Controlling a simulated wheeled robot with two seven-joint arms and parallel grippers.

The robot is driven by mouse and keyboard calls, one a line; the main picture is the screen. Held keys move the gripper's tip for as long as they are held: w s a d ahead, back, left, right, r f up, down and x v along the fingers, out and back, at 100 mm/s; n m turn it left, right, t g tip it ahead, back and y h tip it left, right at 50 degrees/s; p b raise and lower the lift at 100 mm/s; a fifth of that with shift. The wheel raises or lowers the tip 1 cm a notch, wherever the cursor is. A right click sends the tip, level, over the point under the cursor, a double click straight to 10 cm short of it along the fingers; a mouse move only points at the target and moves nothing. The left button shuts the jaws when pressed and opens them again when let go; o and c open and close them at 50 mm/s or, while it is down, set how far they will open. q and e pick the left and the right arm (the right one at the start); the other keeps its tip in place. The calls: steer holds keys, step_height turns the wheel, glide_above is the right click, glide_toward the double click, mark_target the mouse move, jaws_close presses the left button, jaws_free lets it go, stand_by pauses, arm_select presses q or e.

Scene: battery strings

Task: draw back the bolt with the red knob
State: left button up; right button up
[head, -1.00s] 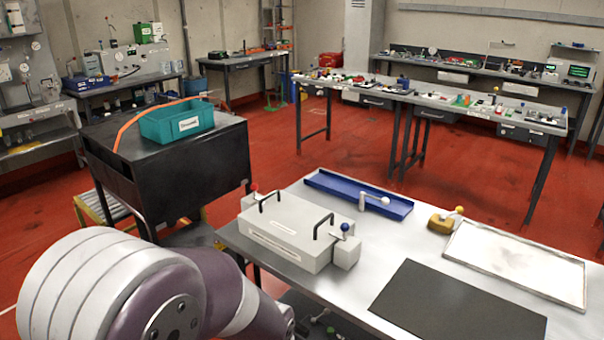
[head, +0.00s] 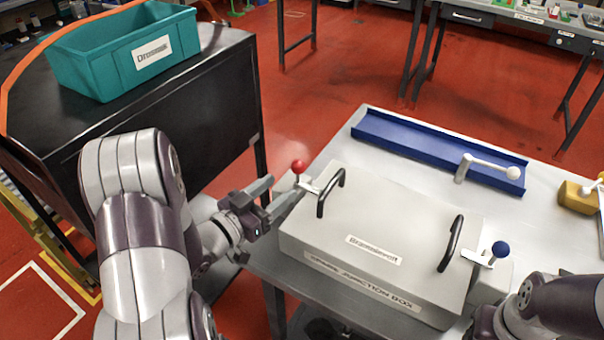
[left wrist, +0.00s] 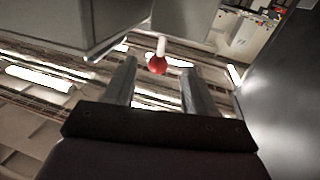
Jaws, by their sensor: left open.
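The red knob (head: 299,167) tops a bolt at the left end of the grey junction box (head: 370,238). My left gripper (head: 283,193) is open and close to the knob in the head view, its fingers pointing toward it. In the left wrist view the red knob (left wrist: 157,65) hangs from a pale stem, just beyond and between the tips of my open left gripper (left wrist: 157,75). I cannot tell whether it lies inside the jaws. A blue knob (head: 501,249) tops another bolt at the box's right end.
Two black handles (head: 329,193) (head: 451,243) rise from the box lid. A blue tray (head: 420,142) with a white-knobbed lever (head: 486,165) lies behind. A teal bin (head: 120,50) stands on a black cabinet at left. A yellow block (head: 578,196) is at right.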

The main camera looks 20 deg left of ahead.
mark_target(298, 172)
arm_select(q)
steer(key=x, duration=0.6)
steer(key=shift+w+d+r, duration=0.15)
steer(key=shift+w+d, duration=0.05)
steer(key=shift+w, duration=0.5)
